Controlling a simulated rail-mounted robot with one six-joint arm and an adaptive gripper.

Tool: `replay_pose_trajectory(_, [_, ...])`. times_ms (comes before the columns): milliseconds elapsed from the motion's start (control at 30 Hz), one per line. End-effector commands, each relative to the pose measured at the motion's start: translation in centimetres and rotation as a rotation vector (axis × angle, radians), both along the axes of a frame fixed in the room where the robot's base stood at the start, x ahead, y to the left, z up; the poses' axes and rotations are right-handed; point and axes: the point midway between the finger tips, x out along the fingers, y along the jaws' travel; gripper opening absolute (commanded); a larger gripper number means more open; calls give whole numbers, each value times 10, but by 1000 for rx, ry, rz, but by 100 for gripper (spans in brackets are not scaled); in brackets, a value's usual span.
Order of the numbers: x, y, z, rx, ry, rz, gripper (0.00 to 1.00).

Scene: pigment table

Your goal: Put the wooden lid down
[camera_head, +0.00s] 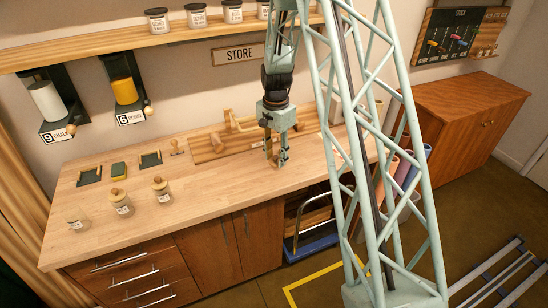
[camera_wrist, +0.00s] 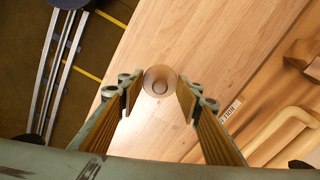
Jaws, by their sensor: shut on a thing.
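I cannot tell the exact gap between lid and worktop.
A wooden rack (camera_head: 212,148) stands along the wall behind my gripper. The worktop between the jars and my gripper is clear.

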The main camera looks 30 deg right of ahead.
Motion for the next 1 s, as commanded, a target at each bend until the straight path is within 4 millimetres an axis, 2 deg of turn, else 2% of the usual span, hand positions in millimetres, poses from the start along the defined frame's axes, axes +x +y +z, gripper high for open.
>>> replay_pose_trajectory(100, [16, -6, -1, 0, 0, 0, 27])
replay_pose_trajectory(267, [28, -10, -3, 0, 0, 0, 27])
replay_pose_trajectory(700, [31, -11, -3, 1, 1, 0, 27])
replay_pose_trajectory(867, [40, -15, -4, 0, -1, 0, 27])
replay_pose_trajectory(1000, [38, -14, -19, 0, 2, 0, 27])
